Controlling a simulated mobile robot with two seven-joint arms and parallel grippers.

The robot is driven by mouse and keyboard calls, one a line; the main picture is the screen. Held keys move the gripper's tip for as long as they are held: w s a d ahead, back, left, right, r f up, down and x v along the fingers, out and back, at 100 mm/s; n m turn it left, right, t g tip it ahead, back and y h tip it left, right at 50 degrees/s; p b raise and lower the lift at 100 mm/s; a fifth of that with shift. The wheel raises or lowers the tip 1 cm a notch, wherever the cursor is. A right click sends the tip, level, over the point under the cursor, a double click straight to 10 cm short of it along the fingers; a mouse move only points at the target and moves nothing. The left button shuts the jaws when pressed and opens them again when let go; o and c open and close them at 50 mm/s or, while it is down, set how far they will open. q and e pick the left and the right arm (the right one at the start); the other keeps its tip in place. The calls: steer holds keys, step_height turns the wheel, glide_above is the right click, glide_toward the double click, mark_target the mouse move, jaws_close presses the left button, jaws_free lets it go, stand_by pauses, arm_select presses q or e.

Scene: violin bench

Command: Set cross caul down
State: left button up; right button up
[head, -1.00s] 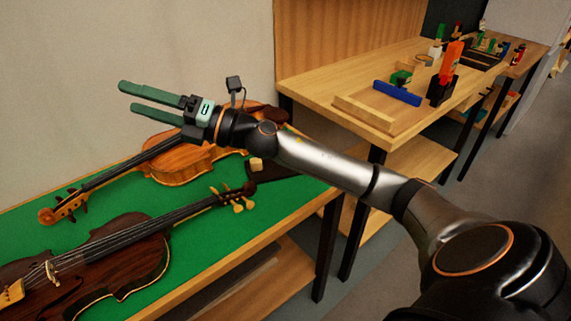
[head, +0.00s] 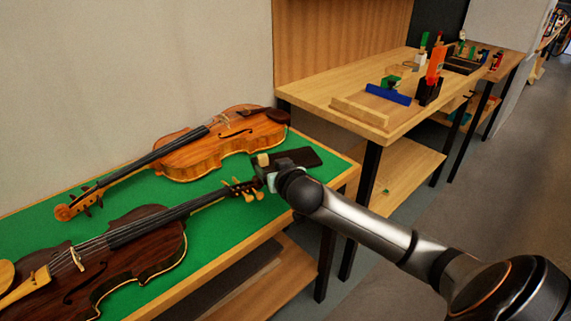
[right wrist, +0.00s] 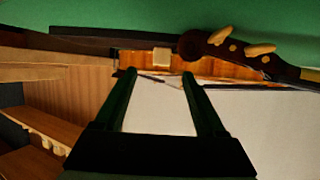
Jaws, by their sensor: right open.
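My right gripper (head: 268,177) is low over the right end of the green bench, by the dark violin's scroll. Its fingers are mostly hidden in the head view. In the right wrist view the gripper (right wrist: 158,76) is open, with nothing between its fingers. A small pale wooden block (head: 263,159) shows just beyond it, by a dark flat board (head: 300,157); the block is also ahead of the fingertips in the wrist view (right wrist: 161,54). I cannot tell which piece is the cross caul; a pale wooden bar (head: 360,112) lies on the far table. My left gripper is not in view.
A dark violin (head: 110,262) lies in front and an orange-brown violin (head: 215,145) behind it on the green mat (head: 205,225). The far wooden table (head: 318,92) holds a blue bar (head: 388,94) and an orange-and-black tool (head: 434,65). The floor at right is clear.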

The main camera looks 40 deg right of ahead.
mark_target(264, 158)
steer(key=x, duration=0.4)
steer(key=shift+r+b+x, duration=0.2)
steer(key=shift+b+x, duration=0.15)
steer(key=shift+x, duration=0.95)
steer(key=shift+r+b+x, duration=0.15)
steer(key=shift+b+x, duration=0.15)
steer(key=shift+x, duration=0.95)
steer(key=shift+w+a, duration=0.1)
steer(key=shift+w, duration=0.1)
jaws_close()
